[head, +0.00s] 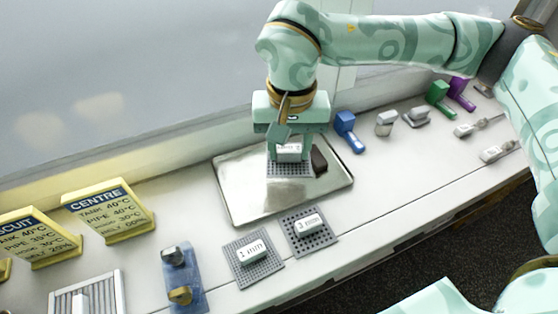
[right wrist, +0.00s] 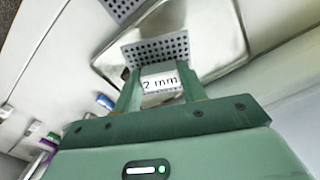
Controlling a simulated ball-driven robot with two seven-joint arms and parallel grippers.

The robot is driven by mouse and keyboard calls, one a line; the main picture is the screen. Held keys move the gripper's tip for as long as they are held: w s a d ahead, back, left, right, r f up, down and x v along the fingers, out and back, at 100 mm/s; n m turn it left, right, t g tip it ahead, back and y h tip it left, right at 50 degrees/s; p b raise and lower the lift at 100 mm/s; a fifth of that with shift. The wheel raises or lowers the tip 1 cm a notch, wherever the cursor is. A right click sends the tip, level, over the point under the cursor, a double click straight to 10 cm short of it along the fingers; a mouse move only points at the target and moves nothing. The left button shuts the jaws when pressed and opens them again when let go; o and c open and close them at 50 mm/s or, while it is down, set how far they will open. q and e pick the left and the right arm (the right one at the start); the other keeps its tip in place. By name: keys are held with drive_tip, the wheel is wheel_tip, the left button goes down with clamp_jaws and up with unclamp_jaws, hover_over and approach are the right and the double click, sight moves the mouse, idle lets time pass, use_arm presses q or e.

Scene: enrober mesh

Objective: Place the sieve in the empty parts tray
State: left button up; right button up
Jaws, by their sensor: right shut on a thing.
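My right gripper (head: 289,157) is shut on the block handle of a grey perforated sieve (head: 288,170), over the shiny metal tray (head: 240,203). In the right wrist view the gripper (right wrist: 160,88) has a finger on each side of the white block, marked "2 mm", and the sieve's holed plate (right wrist: 150,52) lies beyond it, in front of the tray (right wrist: 228,50). The plate looks about level; I cannot tell whether it touches the tray floor. A dark brown block (head: 319,160) is just right of the sieve, in the tray. My left gripper is not in view.
Two more sieves (head: 253,256) (head: 309,229) lie in front of the tray. A blue plate with knobs (head: 184,280) and yellow signs (head: 110,211) are at left. A blue scraper (head: 347,131) and grey blocks (head: 386,123) are at right. The tray's left part is bare.

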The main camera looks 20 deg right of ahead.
sight(283, 148)
drive_tip(key=shift+w+a+f+b, duration=0.2)
drive_tip(key=shift+w+f+b, duration=0.1)
drive_tip(key=shift+w+f, duration=0.8)
wheel_tip(283, 148, down, 4)
drive_tip(key=shift+w+f+b, duration=0.1)
drive_tip(key=shift+w+b, duration=0.05)
drive_tip(key=shift+b, duration=0.75)
drive_tip(key=o, duration=1)
wheel_tip(283, 148, up, 12)
drive_tip(key=p, duration=0.4)
drive_tip(key=shift+r, duration=0.2)
